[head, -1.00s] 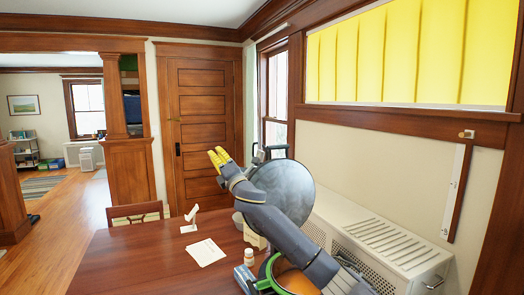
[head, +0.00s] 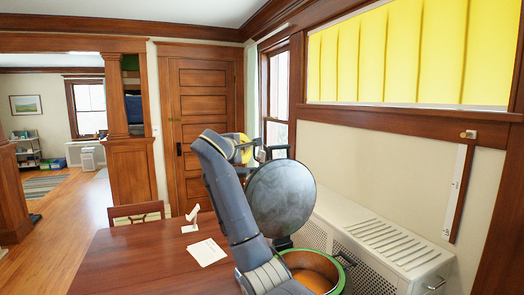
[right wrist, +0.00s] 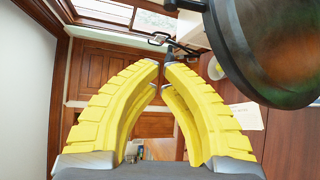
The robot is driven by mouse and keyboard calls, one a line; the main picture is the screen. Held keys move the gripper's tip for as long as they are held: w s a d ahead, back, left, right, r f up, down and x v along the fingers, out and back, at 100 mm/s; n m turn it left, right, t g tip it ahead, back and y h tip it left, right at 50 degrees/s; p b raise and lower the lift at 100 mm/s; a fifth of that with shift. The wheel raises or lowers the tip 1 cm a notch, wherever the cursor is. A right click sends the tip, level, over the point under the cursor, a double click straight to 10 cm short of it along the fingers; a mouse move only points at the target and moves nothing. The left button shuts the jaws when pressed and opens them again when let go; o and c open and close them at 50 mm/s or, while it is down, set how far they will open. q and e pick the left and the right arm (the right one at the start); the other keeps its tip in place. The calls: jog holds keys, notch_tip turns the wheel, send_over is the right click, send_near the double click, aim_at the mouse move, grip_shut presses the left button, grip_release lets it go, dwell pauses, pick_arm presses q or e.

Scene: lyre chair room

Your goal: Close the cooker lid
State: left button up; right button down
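The cooker (head: 341,272) is at the bottom of the head view, with a green rim and an orange inside. Its round dark grey lid (head: 282,198) stands open, nearly upright, at the cooker's back. The lid fills the upper right of the right wrist view (right wrist: 275,45). My right gripper (head: 243,148) is by the lid's upper left edge, partly hidden behind my arm. In the right wrist view its yellow fingers (right wrist: 163,68) come together at the tips with nothing seen held. A dark loop (right wrist: 160,39) shows just beyond them. My left gripper is out of view.
The wooden table (head: 140,258) carries a white card (head: 206,252) and a small white stand (head: 191,219). A chair (head: 136,212) is at its far edge. A white radiator cover (head: 385,245) runs along the wall at right. The table's left part is clear.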

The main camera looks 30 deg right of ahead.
jog(key=w+d+f, duration=0.1)
jog(key=w+d, duration=0.1)
jog(key=d, duration=0.5)
jog(key=shift+d, duration=0.25)
dwell(0.7)
jog(key=shift+f, duration=0.1)
dwell(0.3)
